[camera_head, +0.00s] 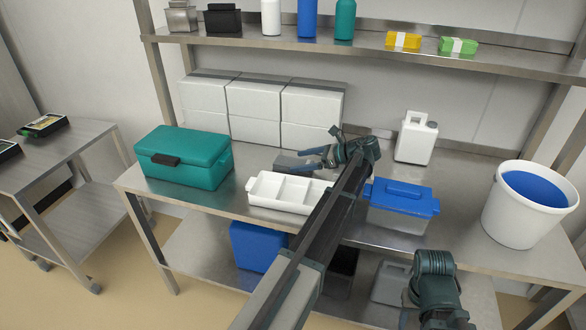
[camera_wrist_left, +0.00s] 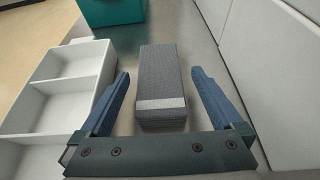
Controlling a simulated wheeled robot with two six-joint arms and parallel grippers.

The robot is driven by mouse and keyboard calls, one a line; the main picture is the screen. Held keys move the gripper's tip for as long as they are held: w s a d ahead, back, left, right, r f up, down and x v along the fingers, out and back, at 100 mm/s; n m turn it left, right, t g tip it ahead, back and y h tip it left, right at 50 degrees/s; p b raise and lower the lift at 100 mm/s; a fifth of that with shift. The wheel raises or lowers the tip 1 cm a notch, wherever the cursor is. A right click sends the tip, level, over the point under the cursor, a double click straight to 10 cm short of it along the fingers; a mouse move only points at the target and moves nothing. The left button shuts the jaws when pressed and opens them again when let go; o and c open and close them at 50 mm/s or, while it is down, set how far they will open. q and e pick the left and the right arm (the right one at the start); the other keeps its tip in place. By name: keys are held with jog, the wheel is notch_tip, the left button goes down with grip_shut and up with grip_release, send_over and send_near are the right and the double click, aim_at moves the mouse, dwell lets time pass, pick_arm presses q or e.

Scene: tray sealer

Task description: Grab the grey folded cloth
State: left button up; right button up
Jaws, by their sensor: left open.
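The grey folded cloth (camera_wrist_left: 161,82) is a neat rectangular stack with a pale band across its near end. It lies on the steel table, and in the head view the cloth (camera_head: 290,160) is partly hidden by my left gripper. My left gripper (camera_head: 303,159) is open, its blue fingers pointing left over the table. In the left wrist view my left gripper (camera_wrist_left: 158,82) has one finger on each side of the cloth, with a visible gap on both sides. My right gripper's fingers do not show.
A white divided tray (camera_head: 252,196) stands close by the cloth, with a teal box (camera_head: 185,160) to its left. White boxes (camera_head: 253,103) line the back. A blue-lidded container (camera_head: 400,205), a white jug (camera_head: 416,140) and a white bucket (camera_head: 510,210) stand to the right.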

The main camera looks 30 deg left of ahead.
aim_at(296, 162)
pick_arm(q)
jog(key=b+x, duration=0.1)
jog(key=x, duration=0.2)
jog(key=shift+d+f, duration=0.15)
jog(key=shift+s+a, duration=0.1)
jog(key=shift+a, duration=0.25)
jog(key=c, duration=1.3)
